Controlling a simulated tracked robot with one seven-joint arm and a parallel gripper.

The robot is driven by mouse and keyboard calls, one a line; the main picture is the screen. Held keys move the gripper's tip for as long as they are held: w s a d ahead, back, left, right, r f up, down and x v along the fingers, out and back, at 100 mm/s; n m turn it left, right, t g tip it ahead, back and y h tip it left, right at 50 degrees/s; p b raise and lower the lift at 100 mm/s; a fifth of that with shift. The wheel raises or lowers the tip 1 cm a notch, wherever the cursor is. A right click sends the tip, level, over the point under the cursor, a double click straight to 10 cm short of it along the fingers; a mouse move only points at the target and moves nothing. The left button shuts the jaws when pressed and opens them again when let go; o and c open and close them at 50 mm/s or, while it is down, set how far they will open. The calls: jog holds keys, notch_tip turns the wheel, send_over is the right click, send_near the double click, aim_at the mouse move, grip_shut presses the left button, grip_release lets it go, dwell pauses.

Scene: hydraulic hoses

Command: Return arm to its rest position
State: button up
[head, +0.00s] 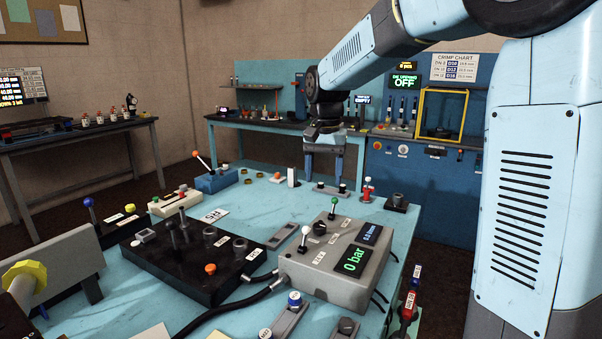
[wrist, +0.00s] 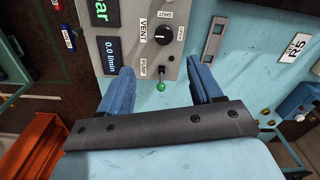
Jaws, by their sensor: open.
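My gripper (head: 324,160) hangs pointing down from my light blue arm, above the far part of the light blue table (head: 272,195). In the wrist view my gripper (wrist: 163,88) has its two blue fingers wide apart with nothing between them except the view of a grey control box (wrist: 140,48) below. In the head view the control box (head: 330,262) stands apart from my gripper, nearer to me, with a display reading 0 bar. A green-tipped pump lever (wrist: 161,86) shows on it in the wrist view.
A black block (head: 190,262) with levers and ports lies left of the control box. Black hoses (head: 230,312) run along the front. Small fittings stand near my gripper on the table. A blue bench with a yellow-framed press (head: 442,114) stands behind.

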jog(key=s+d+n+t, duration=0.2)
jog(key=s+d, duration=0.4)
jog(key=s, duration=0.7)
jog(key=s+d+n+t, duration=0.1)
jog(key=s+d+t, duration=0.2)
jog(key=s, duration=1)
jog(key=d, duration=0.3)
jog(key=shift+d+r+n, duration=0.2)
jog(key=shift+r+n, duration=0.05)
jog(key=shift+n, duration=0.15)
